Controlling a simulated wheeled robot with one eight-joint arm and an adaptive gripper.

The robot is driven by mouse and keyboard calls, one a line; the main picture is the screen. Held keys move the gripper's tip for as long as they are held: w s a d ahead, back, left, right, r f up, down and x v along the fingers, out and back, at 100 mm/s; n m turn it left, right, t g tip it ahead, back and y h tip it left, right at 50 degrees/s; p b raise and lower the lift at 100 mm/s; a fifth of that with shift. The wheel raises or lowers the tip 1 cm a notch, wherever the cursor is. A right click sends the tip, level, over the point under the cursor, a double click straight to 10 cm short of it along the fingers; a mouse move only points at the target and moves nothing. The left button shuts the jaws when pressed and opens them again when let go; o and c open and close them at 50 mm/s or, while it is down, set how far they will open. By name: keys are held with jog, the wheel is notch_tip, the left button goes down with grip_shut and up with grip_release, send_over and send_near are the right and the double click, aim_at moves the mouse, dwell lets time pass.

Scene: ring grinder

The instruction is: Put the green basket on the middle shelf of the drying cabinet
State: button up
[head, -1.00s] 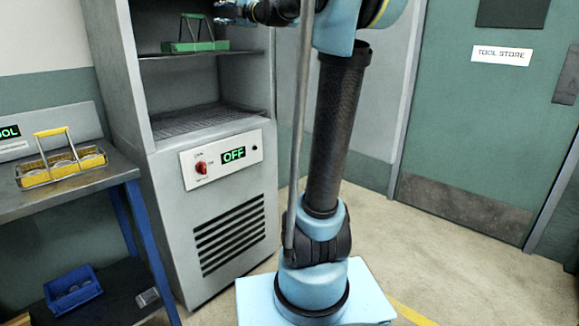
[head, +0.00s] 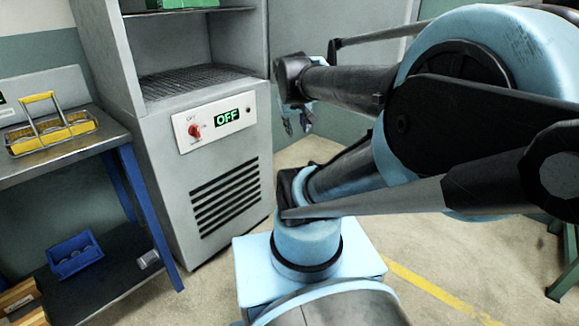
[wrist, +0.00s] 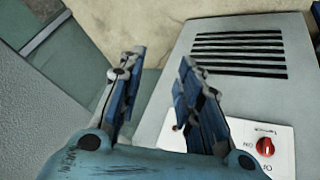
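The green basket (head: 183,3) stands on the upper visible shelf (head: 190,12) of the drying cabinet (head: 115,75). Only its lower part shows, cut off by the top edge of the head view. My gripper (head: 297,123) is to the right of the cabinet, pointing down, well below and apart from the basket. In the wrist view my gripper (wrist: 160,57) is open, with nothing between its blue-padded fingers. The cabinet's grey front with its vent slots shows beyond the fingers there.
A yellow basket (head: 50,133) stands on the bench (head: 75,162) at the left. A blue bin (head: 74,256) is on the lower shelf there. The cabinet's panel (head: 213,124) reads OFF. A wire rack (head: 190,83) below the basket is empty. Floor (head: 430,255) is open at the right.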

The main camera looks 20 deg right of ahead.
jog(key=s+a+f+g+y, duration=0.2)
jog(key=s+a+f+g, duration=0.2)
jog(key=s+f, duration=0.5)
jog(key=s+a, duration=0.1)
jog(key=s, duration=0.2)
jog(key=shift+f+m, duration=0.3)
jog(key=shift+m, duration=0.1)
jog(key=shift+w, duration=0.1)
